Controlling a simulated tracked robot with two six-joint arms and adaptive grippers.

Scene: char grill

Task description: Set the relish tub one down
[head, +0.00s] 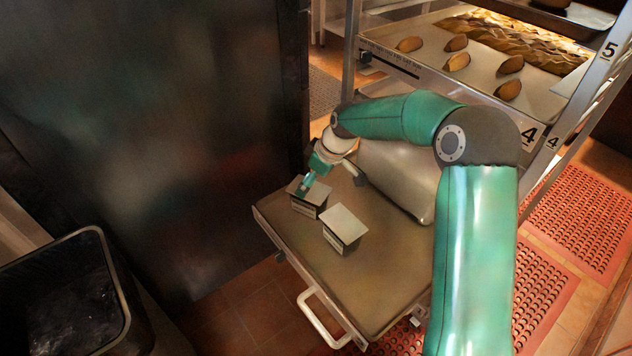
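Two small tubs with pale grey tops and dark sides sit on a pulled-out tray (375,290). The far-left tub (318,208) is partly covered by my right gripper (306,188), whose fingertips are at its top. The nearer tub (344,229) stands just to its right, with nothing on it. I cannot read the labels, so I cannot tell which one is the relish tub. The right fingers are too small to tell whether they are open or closed on the tub. My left gripper is out of view.
A metal container (395,180) stands at the tray's back right, partly behind my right arm. A rack with numbered shelves (405,65) holds brown food pieces on a tray. A dark bin (115,275) is at lower left. The tray's front area is clear.

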